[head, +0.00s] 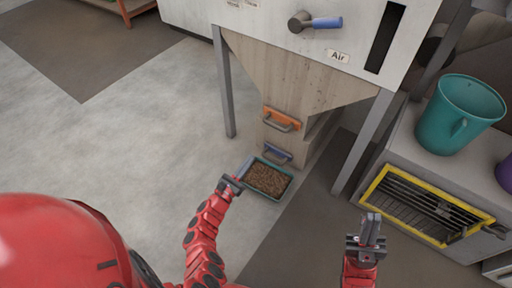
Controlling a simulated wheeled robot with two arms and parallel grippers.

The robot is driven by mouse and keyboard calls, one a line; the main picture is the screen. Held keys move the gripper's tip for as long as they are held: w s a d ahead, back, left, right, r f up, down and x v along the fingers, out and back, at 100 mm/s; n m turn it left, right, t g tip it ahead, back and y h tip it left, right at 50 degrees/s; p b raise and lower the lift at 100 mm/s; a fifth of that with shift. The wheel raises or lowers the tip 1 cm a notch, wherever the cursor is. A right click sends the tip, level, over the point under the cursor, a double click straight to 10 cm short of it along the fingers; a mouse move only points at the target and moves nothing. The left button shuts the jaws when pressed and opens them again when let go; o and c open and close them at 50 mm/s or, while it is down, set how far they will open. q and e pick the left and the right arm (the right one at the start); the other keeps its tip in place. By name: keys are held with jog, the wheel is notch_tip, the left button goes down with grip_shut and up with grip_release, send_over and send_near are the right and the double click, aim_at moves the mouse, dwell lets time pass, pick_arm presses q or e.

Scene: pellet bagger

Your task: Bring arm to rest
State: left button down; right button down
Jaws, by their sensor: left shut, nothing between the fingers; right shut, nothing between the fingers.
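My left arm reaches in from the bottom left. Its gripper (238,178) is shut and empty, and in the picture it overlaps the left edge of a green-rimmed tray of brown pellets (268,179); I cannot tell whether it touches it. The tray is on the floor below the bagger's hopper. My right gripper (371,228) is at the lower right, pointing up in the picture, shut and empty, apart from everything around it.
The pellet bagger (290,85) stands on grey legs, with an orange handle (281,118), a blue handle (277,153) and a blue-gripped lever (318,23). At right a cabinet with a yellow-framed grille (425,205) carries a teal bucket (460,112). The left floor is clear.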

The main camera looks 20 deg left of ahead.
pick_arm(q)
jog(key=shift+s+a+f, duration=0.15)
jog(key=shift+s, duration=0.25)
